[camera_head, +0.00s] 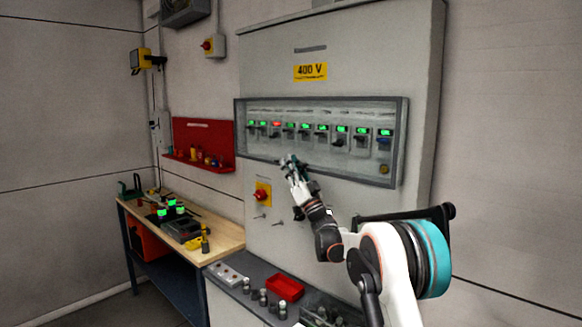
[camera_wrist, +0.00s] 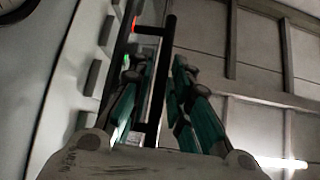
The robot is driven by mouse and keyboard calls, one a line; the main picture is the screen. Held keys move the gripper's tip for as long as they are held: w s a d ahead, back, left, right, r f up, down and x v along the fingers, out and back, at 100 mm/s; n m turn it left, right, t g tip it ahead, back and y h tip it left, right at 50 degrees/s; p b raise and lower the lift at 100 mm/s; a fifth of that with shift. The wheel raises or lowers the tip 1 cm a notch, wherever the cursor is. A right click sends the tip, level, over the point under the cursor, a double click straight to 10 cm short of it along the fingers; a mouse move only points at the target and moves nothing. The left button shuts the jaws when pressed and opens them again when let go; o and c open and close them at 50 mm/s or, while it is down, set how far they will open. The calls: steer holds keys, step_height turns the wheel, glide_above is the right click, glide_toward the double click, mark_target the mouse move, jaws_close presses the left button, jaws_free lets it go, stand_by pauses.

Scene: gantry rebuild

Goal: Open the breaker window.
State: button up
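The breaker window (camera_head: 392,150) is a wide grey-framed clear pane on the cabinet front, and it looks shut. Behind it is a row of breakers with green lights and one red light. My gripper (camera_head: 290,163) is at the window's lower edge, left of its middle. In the wrist view my gripper (camera_wrist: 157,65) has its two teal fingers apart. A dark bar (camera_wrist: 167,50), which looks like the window's handle, runs between them. I cannot tell whether the fingers touch it. In the head view my gripper hides most of that spot.
A red-and-yellow switch (camera_head: 263,194) sits on the cabinet below the window. A grey ledge with a red tray (camera_head: 285,287) and several small parts lies below. A wooden workbench (camera_head: 222,234) with tools stands at the left, under a red wall rack (camera_head: 222,150).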

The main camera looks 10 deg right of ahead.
jaws_close()
steer(key=shift+a, duration=0.1)
